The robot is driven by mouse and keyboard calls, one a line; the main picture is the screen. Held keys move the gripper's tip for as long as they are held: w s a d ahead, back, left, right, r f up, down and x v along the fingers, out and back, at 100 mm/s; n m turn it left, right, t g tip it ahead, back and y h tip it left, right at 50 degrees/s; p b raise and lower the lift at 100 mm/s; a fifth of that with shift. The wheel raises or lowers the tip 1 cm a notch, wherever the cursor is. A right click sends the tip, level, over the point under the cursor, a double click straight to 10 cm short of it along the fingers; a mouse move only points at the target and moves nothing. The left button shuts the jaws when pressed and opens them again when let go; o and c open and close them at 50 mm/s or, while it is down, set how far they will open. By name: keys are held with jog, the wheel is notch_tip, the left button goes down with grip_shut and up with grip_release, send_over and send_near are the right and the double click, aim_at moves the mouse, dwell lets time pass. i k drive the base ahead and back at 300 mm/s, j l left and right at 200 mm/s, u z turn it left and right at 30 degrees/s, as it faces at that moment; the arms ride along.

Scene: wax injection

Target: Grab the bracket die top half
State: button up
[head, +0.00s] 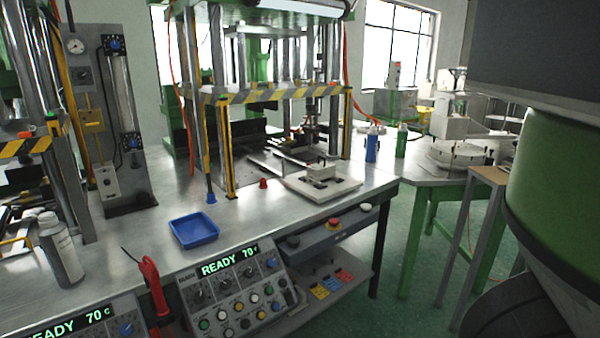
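A pale block with a small upright handle (321,170) sits on a flat off-white plate (304,187) with dark cutouts, near the front right of the steel bench. It looks like a die part, but I cannot tell for certain that it is the bracket die top half. The block and plate stand in front of the press, outside its striped guard. My gripper is not in view, and nothing visible holds the block.
The press guard bar (270,95) stands behind. Control panels (238,295) front the bench. A large green and dark body blocks the right side.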

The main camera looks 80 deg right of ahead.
aim_at(320, 169)
jog(key=i+z, duration=0.3)
jog(key=z, duration=0.25)
jog(key=i+z, duration=0.15)
jog(key=z, duration=0.2)
jog(key=i+j+z, duration=0.1)
jog(key=z, duration=0.3)
jog(key=i+l+z, duration=0.15)
jog(key=z, duration=0.3)
jog(key=i+z, duration=0.2)
jog(key=z, duration=0.3)
jog(key=i+z, duration=0.25)
jog(key=z, duration=0.2)
jog(key=i+z, duration=0.2)
jog(key=z, duration=0.25)
jog(key=i+z, duration=0.15)
jog(key=z, duration=0.3)
jog(key=i+z, duration=0.15)
jog(key=z, duration=0.3)
jog(key=i+l+u, duration=0.2)
jog(key=u, duration=1.4)
